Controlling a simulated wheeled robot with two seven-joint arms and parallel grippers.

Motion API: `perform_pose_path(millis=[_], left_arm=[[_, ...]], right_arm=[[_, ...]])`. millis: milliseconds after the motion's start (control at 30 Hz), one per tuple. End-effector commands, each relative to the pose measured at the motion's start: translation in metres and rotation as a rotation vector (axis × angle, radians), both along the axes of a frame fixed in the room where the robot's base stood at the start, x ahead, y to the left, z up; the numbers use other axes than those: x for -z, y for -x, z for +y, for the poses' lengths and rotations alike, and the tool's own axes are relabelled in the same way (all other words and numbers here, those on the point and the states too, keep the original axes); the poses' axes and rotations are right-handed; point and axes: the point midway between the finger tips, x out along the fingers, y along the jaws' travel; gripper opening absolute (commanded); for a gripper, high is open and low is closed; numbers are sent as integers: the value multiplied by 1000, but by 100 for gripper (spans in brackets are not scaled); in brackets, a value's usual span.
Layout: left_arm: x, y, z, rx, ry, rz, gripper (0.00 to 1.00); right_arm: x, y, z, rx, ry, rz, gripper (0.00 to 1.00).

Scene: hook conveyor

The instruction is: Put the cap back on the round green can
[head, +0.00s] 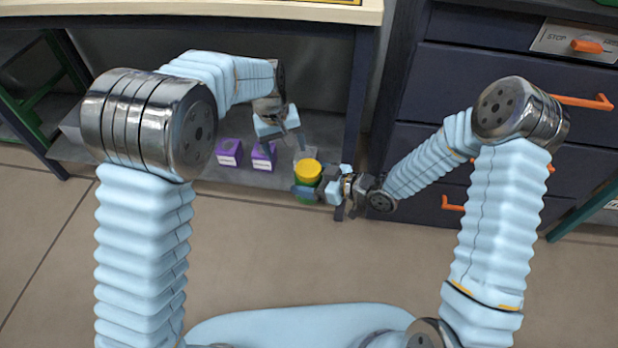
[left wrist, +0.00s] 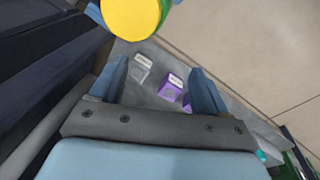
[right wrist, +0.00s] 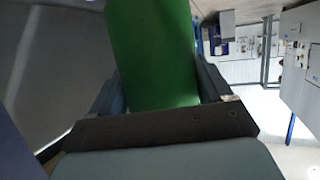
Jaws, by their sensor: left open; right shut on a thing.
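The round green can (right wrist: 155,55) is between the fingers of my right gripper (head: 308,191), which is shut on its side. The can fills the middle of the right wrist view, and its top is out of that view. The yellow cap (head: 308,168) sits on top of the can in the head view. It also shows at the top edge of the left wrist view (left wrist: 130,18), with a strip of green beside it. I cannot tell how firmly it is seated. My left gripper (head: 280,145) is open and empty, left of the cap and apart from it.
Purple boxes (head: 229,152) and a pale box (left wrist: 141,68) stand on a low grey shelf (head: 200,173) under the table (head: 250,8). A dark drawer cabinet (head: 440,90) with orange handles is at the right. The floor in front is clear.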

Motion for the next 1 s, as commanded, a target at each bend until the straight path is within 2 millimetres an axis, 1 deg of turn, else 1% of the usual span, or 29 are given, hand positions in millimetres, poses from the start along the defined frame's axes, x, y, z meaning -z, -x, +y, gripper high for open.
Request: perform_pose_path(millis=[33,100,200,300,400,767,867,1000], left_arm=[[-13,7,-17,12,-26,12,76],[-27,18,-31,11,-64,36,76],[-41,30,-45,4,-104,56,76],[-49,37,-52,-2,-127,66,76],[-52,39,-54,-4,-137,70,76],[-49,40,-54,-4,-138,73,76],[-40,40,-54,-4,-140,75,76],[-19,40,-54,-5,-140,75,76]], right_arm=[[-1,0,0,0,-1,-2,0],[-1,0,0,0,-1,-2,0],[-1,0,0,0,-1,-2,0],[-1,0,0,0,-1,-2,0],[-1,0,0,0,-1,-2,0],[-1,0,0,0,-1,-2,0],[-1,0,0,0,-1,-2,0],[-1,0,0,0,-1,-2,0]])
